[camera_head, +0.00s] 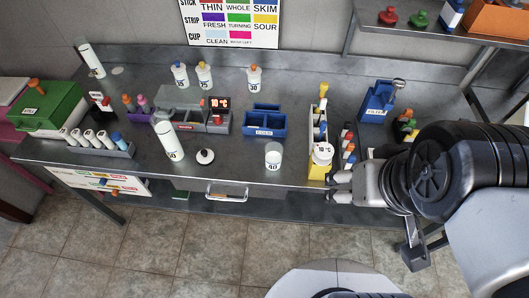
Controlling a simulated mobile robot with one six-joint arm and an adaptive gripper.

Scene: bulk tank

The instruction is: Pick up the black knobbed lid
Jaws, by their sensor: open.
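A lid (205,157) lies on the steel bench near its front edge. It looks like a pale disc with a small black knob on top. My gripper (335,188) is at the right, by the front edge of the bench near the yellow rack. It points left, is open, and appears empty. It is well to the right of the lid and apart from it.
A tall white bottle (169,142) stands just left of the lid. A white cup (273,156) stands between the lid and my gripper. Behind are a grey heater unit (190,120) and a blue tray (265,122). The yellow rack (320,165) stands beside my gripper.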

